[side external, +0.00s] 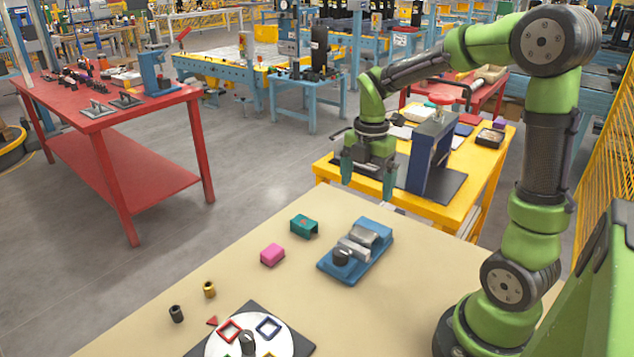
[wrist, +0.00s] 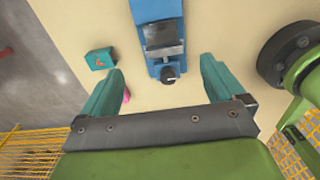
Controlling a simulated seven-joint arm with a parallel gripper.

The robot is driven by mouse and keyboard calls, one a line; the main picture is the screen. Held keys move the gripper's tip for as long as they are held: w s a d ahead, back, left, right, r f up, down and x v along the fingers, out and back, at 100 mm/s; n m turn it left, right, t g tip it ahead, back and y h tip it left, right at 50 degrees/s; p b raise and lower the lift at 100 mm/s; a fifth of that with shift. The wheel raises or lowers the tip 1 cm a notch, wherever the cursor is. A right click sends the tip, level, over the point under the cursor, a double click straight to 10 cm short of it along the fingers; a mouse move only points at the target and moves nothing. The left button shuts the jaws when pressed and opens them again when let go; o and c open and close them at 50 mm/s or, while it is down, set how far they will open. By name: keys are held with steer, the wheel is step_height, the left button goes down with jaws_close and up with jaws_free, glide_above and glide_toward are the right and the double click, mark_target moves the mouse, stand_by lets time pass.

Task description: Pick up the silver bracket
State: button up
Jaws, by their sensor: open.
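A silver-grey metal piece (side external: 356,246), which looks like the silver bracket, sits on a blue fixture (side external: 374,226) on the beige tabletop. In the wrist view the blue fixture (wrist: 158,10) is at the top centre, with a grey metal part (wrist: 164,48) on it. A black knob (side external: 341,256) is at the fixture's near end and also shows in the wrist view (wrist: 168,75). My gripper (side external: 368,178) is open and empty, high above and behind the fixture in the side view. Its teal fingers (wrist: 161,72) stand wide apart. Where the bracket ends and the fixture begins is unclear.
A teal block (side external: 304,226) and a pink block (side external: 272,255) lie left of the fixture. A brass cylinder (side external: 209,289), a black cylinder (side external: 176,313) and a shape board (side external: 297,341) are nearer. A yellow table (side external: 480,191) with a blue press frame (side external: 427,160) stands behind.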

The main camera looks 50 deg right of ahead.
mark_target(362, 234)
step_height(362, 234, down, 13)
steer(key=shift+s+f, duration=0.1)
steer(key=shift+f, duration=0.05)
stand_by(0.4)
steer(key=c, duration=1.2)
